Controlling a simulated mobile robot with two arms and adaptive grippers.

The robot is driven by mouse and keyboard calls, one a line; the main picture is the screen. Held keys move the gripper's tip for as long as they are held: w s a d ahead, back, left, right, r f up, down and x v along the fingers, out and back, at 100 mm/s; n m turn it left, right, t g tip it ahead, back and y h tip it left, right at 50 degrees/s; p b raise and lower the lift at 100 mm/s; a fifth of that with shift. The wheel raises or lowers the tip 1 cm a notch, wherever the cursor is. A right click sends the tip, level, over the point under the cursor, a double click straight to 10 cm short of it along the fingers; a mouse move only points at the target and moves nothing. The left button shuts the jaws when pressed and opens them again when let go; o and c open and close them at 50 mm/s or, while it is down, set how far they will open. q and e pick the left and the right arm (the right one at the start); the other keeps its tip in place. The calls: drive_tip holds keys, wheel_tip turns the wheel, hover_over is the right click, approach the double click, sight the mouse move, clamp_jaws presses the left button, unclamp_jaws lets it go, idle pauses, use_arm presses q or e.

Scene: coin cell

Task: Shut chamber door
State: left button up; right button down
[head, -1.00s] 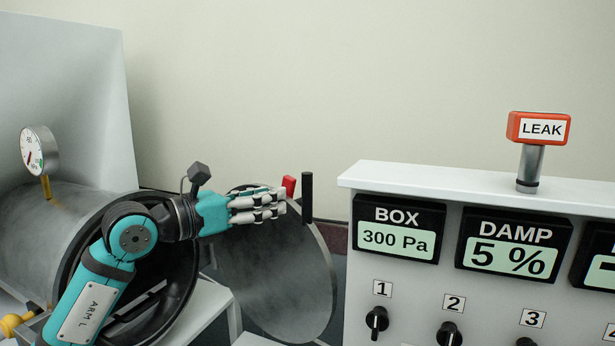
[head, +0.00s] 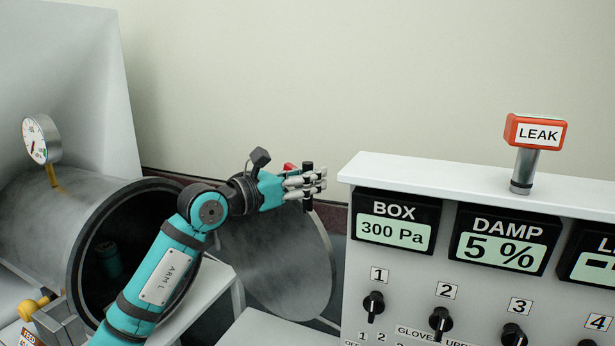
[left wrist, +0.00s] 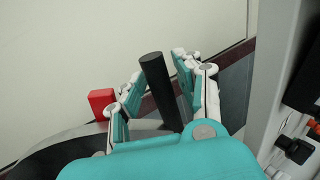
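The chamber door (head: 275,265) is a round grey metal disc, standing swung open to the right of the cylindrical chamber (head: 45,225). The chamber's dark round mouth shows behind my left arm. A black upright bar handle (left wrist: 158,85) stands at the door's edge. My left gripper (head: 314,184) is at this handle. In the left wrist view, the handle stands between the fingers of my left gripper (left wrist: 160,70), with gaps on both sides, so the fingers look open around it. A red block (left wrist: 101,103) sits left of the fingers. My right gripper is not in view.
A control panel (head: 400,290) with displays, knobs and a red LEAK lamp (head: 536,132) stands close on the right. A pressure gauge (head: 40,139) rises from the chamber top. A yellow knob (head: 28,309) is at lower left. The wall behind is bare.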

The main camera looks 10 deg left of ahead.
use_arm(q)
clamp_jaws()
idle(0.5)
